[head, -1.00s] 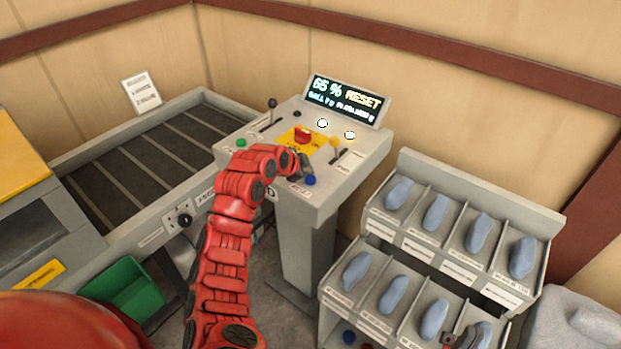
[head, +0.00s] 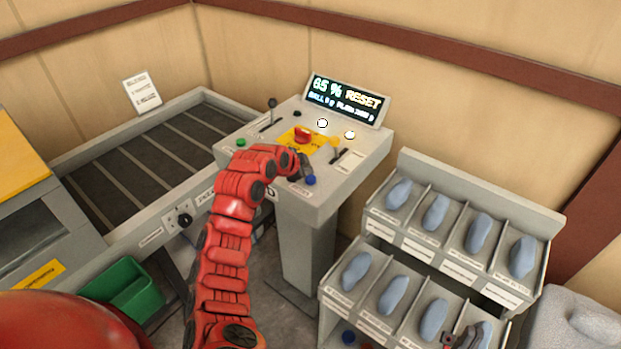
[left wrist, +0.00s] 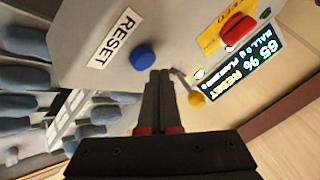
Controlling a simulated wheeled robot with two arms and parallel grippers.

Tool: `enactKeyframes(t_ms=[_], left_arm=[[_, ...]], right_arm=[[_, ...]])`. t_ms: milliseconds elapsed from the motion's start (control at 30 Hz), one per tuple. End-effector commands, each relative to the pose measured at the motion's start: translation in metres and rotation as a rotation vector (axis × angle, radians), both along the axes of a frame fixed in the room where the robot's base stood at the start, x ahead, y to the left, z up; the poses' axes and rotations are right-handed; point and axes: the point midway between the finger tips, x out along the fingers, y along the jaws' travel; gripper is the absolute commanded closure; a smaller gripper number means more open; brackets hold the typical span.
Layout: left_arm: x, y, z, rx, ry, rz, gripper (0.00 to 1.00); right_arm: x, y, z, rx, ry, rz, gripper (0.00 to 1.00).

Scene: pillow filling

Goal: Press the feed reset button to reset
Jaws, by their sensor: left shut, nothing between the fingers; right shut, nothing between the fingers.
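The control console (head: 345,172) stands in the middle of the head view. A blue button (head: 310,180) sits near its front edge. In the left wrist view the blue button (left wrist: 143,58) is beside a white label reading RESET (left wrist: 116,38). My left gripper (head: 306,176) is shut and empty, its tips close to the blue button; contact cannot be told. In the left wrist view its fingers (left wrist: 160,76) lie just right of the button. The display (head: 345,100) reads 65 % RESET. My right gripper (head: 462,338) is at the bottom right, by the lower bins, shut and empty.
A red button (head: 302,135) on a yellow plate, a green button (head: 241,142) and levers share the console top. A bin rack (head: 490,182) with blue pillow-like pieces stands to the right. A conveyor (head: 130,160) lies left, with a green bin (head: 125,290) below.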

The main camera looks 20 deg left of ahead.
Motion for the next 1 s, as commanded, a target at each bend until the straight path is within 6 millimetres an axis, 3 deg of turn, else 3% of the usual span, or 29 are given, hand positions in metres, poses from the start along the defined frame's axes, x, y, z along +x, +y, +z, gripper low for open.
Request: enactKeyframes(t_ms=[300,1000], left_arm=[[0.000,0.001,-0.009,0.001,0.000,0.001,1.00],[0.000,0.000,-0.012,0.000,0.000,0.000,1.00]], right_arm=[[0.000,0.000,-0.013,0.000,0.000,0.000,1.00],[0.000,0.000,-0.016,0.000,0.000,0.000,1.00]])
